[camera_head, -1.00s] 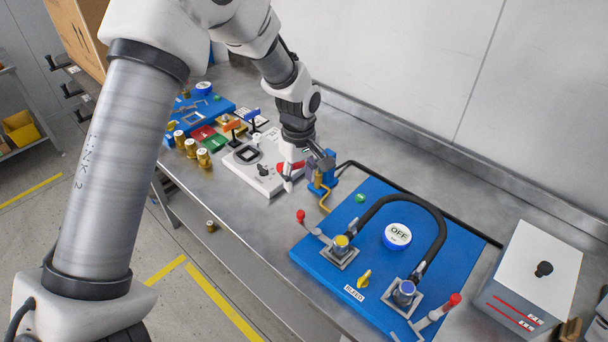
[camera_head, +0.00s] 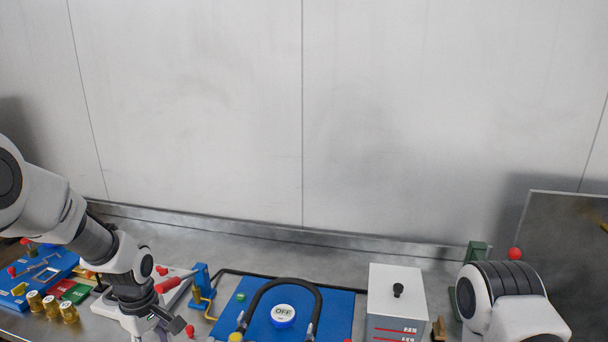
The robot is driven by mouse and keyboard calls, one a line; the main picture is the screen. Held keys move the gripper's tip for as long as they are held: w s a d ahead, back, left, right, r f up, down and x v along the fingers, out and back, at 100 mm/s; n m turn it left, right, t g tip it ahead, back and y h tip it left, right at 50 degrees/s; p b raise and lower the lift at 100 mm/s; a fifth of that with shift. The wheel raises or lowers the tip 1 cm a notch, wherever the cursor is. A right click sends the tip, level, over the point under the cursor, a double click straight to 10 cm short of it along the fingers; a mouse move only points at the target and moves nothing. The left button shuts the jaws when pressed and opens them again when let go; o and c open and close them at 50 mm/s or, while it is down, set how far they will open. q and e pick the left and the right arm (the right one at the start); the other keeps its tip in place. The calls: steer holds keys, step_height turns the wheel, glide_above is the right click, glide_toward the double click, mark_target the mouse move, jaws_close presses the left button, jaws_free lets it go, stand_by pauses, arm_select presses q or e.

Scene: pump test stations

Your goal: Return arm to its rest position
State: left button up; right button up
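My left arm comes in from the left and reaches down over the bench. Its gripper (camera_head: 168,322) is at the bottom edge of the view, in front of a white fixture with a red handle (camera_head: 168,285). The fingers are small and dark there, and I cannot tell whether they are open or shut. Part of my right arm (camera_head: 512,300) shows at the lower right; its gripper is out of view.
A blue pump board (camera_head: 338,312) with a black hose and an OFF disc (camera_head: 283,314) lies at bottom middle. A white-topped box (camera_head: 396,290) stands right of it. Brass cylinders (camera_head: 52,306) and a blue tray (camera_head: 50,268) are at left. A bare wall rises behind.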

arm_select(q)
steer(key=s+f+g+b, duration=0.25)
steer(key=s+f, duration=0.25)
steer(key=f, duration=0.6)
steer(key=s+d+f+m+b, duration=0.1)
steer(key=s+d+f+m, duration=0.15)
steer(key=s+f, duration=0.5)
steer(key=s+d+f+m+b, duration=0.1)
steer(key=s+f+m, duration=0.25)
steer(key=s, duration=0.65)
steer(key=s+d+f+m+b, duration=0.1)
steer(key=s+d+f+m, duration=0.1)
steer(key=s+f, duration=0.6)
steer(key=w+m+t, duration=0.1)
steer(key=w+r+m, duration=0.1)
steer(key=m, duration=0.1)
steer(key=w+m+t, duration=0.1)
steer(key=shift+a+r+t, duration=0.35)
arm_select(e)
steer(key=f, duration=0.5)
steer(key=shift+w+f, duration=0.25)
steer(key=shift+w, duration=0.05)
arm_select(q)
steer(key=shift+s, duration=0.1)
arm_select(e)
steer(key=shift+s, duration=0.1)
